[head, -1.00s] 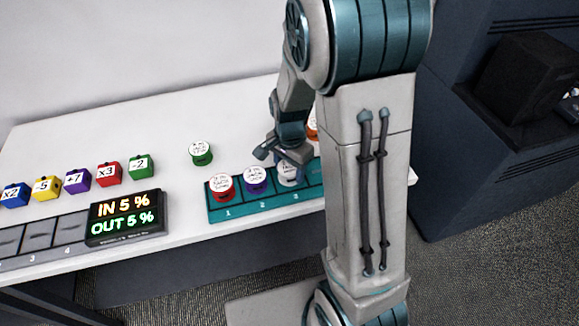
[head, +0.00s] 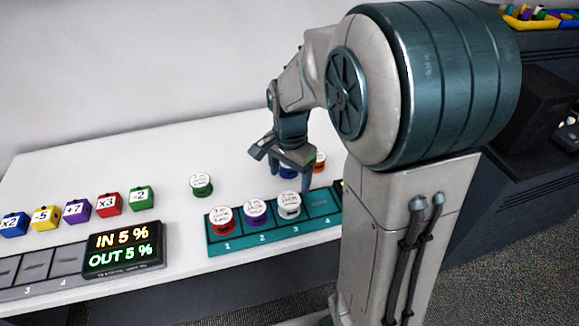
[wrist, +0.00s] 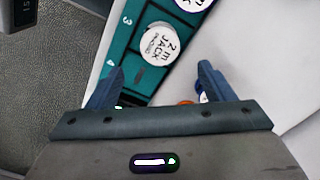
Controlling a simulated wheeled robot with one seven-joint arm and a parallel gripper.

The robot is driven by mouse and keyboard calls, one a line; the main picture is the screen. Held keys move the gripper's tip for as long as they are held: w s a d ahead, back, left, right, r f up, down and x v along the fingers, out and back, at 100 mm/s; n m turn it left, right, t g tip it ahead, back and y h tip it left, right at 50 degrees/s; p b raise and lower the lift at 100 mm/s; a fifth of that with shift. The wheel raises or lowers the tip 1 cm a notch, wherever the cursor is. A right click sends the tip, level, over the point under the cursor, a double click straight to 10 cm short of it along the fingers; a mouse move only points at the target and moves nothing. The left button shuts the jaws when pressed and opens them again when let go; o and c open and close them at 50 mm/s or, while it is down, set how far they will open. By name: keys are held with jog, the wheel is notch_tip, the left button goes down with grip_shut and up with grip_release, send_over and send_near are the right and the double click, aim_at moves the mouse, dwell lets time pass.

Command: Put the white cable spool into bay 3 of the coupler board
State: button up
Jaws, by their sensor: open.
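The white cable spool (head: 289,207) stands upright in bay 3 of the teal coupler board (head: 318,205). In the wrist view the white spool (wrist: 160,45) sits beside the printed 3, in front of my fingers. My gripper (head: 283,168) is open and empty, above and behind the board, apart from the spool. In the wrist view its two fingers (wrist: 160,75) are spread wide with nothing between the tips. A red spool (head: 221,220) is in bay 1 and a purple spool (head: 256,212) in bay 2. Bay 4 (head: 320,204) looks empty.
A green spool (head: 201,185) stands on the white table left of my gripper. A blue spool (head: 288,172), partly hidden by my fingers, and an orange spool (head: 320,162) are behind the board. A display (head: 124,248) and several coloured cubes (head: 108,203) are at left.

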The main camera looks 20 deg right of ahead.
jog(key=s+r+n+t, duration=0.1)
jog(key=s+r+n, duration=0.2)
jog(key=s+n, duration=0.2)
jog(key=s+r+n+t, duration=0.2)
jog(key=s+n, duration=0.4)
jog(key=s, duration=0.3)
jog(key=shift+r, duration=0.65)
jog(key=shift+s, duration=0.1)
